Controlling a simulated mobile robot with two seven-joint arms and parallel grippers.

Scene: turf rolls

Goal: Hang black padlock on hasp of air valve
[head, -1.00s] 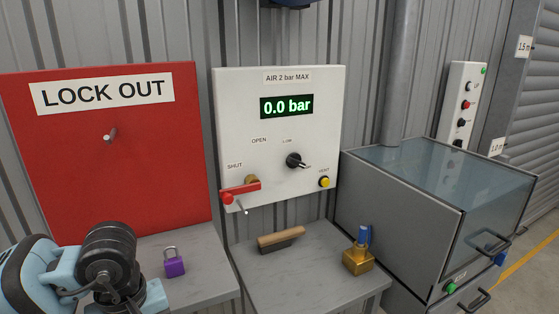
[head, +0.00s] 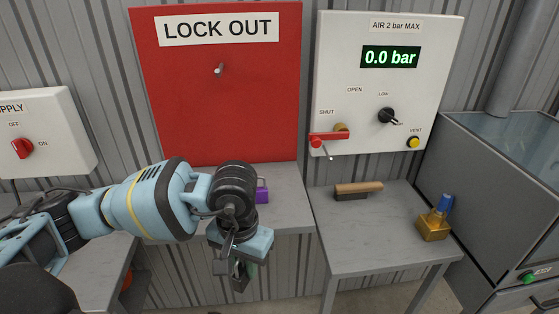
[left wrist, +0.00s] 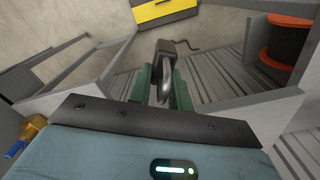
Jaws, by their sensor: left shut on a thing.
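My left gripper (head: 240,272) points down in front of the left bench's front edge, below and to the left of the air valve. In the left wrist view its green fingers (left wrist: 162,92) are shut on the black padlock (left wrist: 164,62), with the grey shackle showing between them. In the head view the padlock is mostly hidden by the gripper. The air valve's red lever (head: 325,137) is at the SHUT label on the white air panel (head: 350,80). A small metal hasp (head: 328,152) sticks out below the lever. My right gripper is not in view.
A purple padlock (head: 262,192) stands on the left bench (head: 285,210), partly behind my wrist. A brush (head: 358,190) and a brass block with a blue top (head: 433,226) lie on the right bench (head: 365,235). The red lockout board (head: 220,110) has one empty peg.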

